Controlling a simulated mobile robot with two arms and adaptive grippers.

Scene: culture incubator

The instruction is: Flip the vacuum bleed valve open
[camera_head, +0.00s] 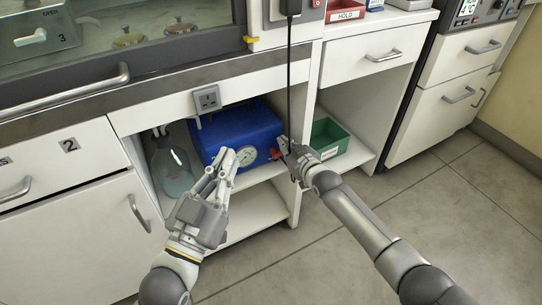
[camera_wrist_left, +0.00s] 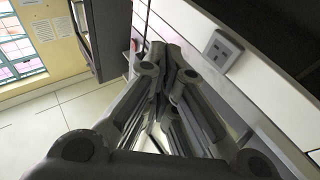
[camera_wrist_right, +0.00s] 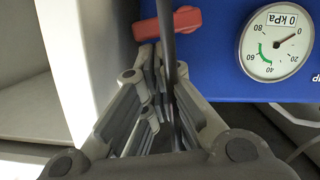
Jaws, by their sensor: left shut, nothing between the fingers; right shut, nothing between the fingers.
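The blue vacuum pump (camera_head: 238,132) sits on the open cabinet shelf. Its round gauge (camera_head: 247,156) faces out, and the gauge (camera_wrist_right: 276,42) reads near 0 kPa in the right wrist view. The red bleed valve handle (camera_head: 276,153) is right of the gauge; in the right wrist view the handle (camera_wrist_right: 150,29) lies nearly level, partly covered by a dark cord. My right gripper (camera_head: 284,145) is shut and empty close by the handle; contact cannot be told. My left gripper (camera_head: 228,160) is shut and empty in front of the pump, left of the gauge.
A dark cord (camera_head: 289,80) hangs down beside my right gripper. A glass flask (camera_head: 172,170) stands left of the pump. A green bin (camera_head: 328,139) sits on the right shelf. A wall socket (camera_head: 207,98) is above the pump. The floor in front is clear.

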